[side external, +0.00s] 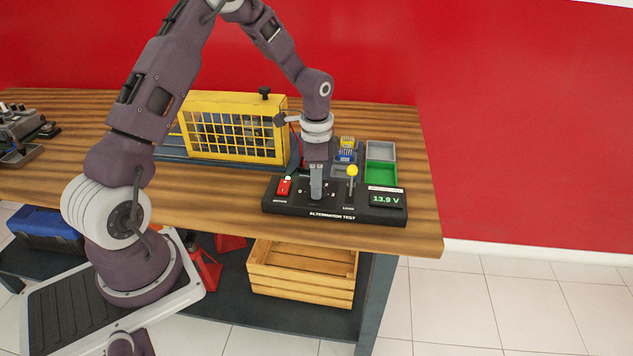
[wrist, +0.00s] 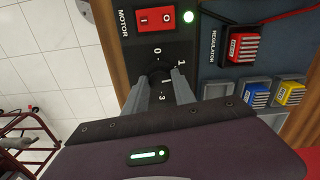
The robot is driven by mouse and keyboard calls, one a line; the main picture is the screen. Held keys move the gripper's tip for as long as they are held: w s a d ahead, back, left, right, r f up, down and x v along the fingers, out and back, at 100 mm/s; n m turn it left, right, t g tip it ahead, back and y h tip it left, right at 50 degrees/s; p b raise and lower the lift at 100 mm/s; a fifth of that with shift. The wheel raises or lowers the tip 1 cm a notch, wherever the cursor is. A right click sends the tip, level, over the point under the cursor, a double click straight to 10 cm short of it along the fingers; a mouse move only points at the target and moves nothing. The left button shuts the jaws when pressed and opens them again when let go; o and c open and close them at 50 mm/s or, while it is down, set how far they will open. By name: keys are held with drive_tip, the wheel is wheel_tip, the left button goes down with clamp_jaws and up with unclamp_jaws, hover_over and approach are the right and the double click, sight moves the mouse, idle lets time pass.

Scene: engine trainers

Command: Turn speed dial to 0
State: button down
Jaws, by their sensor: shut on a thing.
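The black alternator test panel (side external: 290,208) lies near the table's front edge. My gripper (side external: 316,196) points down at the speed dial in its middle. In the wrist view, the two fingers of my gripper (wrist: 164,88) are closed around the dark speed dial (wrist: 160,74). Marks 0, 1 and 3 show around the dial. The fingers hide much of the dial, and I cannot tell which mark it points to. In the side view the gripper covers the dial.
Left of the dial is a red motor switch (side external: 284,186) with a lit lamp. Right of it stand a yellow-knobbed lever (side external: 352,171) and a display (side external: 386,199) reading 13.9 V. Behind are a yellow mesh guard (side external: 235,130) and grey and green trays (side external: 380,173).

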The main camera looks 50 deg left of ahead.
drive_tip(key=n, duration=0.4)
drive_tip(key=shift+n, duration=0.3)
drive_tip(key=n, duration=0.3)
drive_tip(key=shift+n, duration=0.3)
drive_tip(key=n, duration=0.4)
drive_tip(key=shift+n, duration=2)
drive_tip(key=c, duration=1)
unclamp_jaws()
drive_tip(key=shift+c, duration=0.2)
